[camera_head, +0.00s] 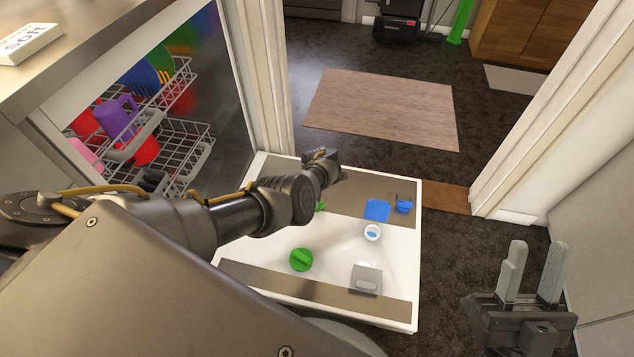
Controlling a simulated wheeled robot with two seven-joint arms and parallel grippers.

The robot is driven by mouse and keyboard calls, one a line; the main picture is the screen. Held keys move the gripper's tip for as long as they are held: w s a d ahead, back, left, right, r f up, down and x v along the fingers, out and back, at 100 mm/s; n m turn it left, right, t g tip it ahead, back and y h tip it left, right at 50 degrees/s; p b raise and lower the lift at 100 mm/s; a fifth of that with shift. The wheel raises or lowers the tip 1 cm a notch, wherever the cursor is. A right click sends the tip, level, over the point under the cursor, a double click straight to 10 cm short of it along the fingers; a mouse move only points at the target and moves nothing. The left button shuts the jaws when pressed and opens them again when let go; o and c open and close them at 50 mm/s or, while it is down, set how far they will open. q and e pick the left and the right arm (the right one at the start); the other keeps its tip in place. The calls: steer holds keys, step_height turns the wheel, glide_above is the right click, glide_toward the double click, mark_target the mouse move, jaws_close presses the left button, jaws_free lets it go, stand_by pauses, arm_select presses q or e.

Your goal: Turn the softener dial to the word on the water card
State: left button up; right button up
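A white card (28,41) with dark capital letters lies on the counter at the top left; its word is slanted and I cannot read it surely. A round green dial (301,260) with a raised grip bar sits on the inner face of the lowered dishwasher door (342,246). A second green part (320,207) shows only partly beside my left arm. My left arm reaches over the door, ending in a dark tip (322,162); its fingers cannot be made out. My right gripper (534,246) is open and empty, right of the door, fingers pointing up.
The door also holds a blue flap (376,210), a small blue part (403,207), a white round cup (372,232) and a grey square lid (366,278). Dishwasher racks (185,148) hold colourful dishes. White door frames stand behind and at right. A rug (382,108) lies beyond.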

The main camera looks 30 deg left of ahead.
arm_select(q)
step_height(320, 180, up, 6)
steer(key=p, duration=0.3)
steer(key=shift+p, duration=0.3)
steer(key=shift+r+p, duration=0.8)
steer(key=shift+r, duration=0.5)
arm_select(e)
steer(key=w+a+f+g+h, duration=0.1)
steer(key=w+f+g+h, duration=0.2)
steer(key=f+g, duration=0.7)
steer(key=shift+a+f+g+h, duration=0.2)
steer(key=shift+f+g+h, duration=0.2)
steer(key=shift+f+h, duration=0.7)
steer(key=shift+w, duration=0.1)
